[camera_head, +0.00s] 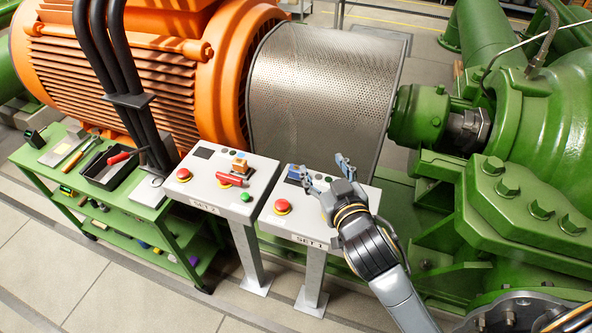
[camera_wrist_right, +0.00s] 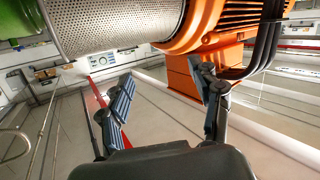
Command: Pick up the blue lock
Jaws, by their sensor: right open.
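The blue lock (camera_head: 293,172) is a small blue item on the top left of the right-hand control box (camera_head: 318,222), labelled SET 1. It is partly hard to make out beside my gripper. My right gripper (camera_head: 325,171) is open and empty over the upper part of that box, just right of the lock. Its fingers are spread, and I cannot tell whether one touches the box. In the right wrist view the open fingers (camera_wrist_right: 164,82) have nothing between them, and the lock does not show there. My left gripper is not in view.
A second control box (camera_head: 208,190), to the left, carries a red-handled item (camera_head: 232,180) and a red button (camera_head: 183,174). A green cart (camera_head: 152,214) with tools stands farther left. A perforated guard (camera_head: 320,85) and an orange motor (camera_head: 165,60) rise behind; green machinery (camera_head: 535,150) fills the right.

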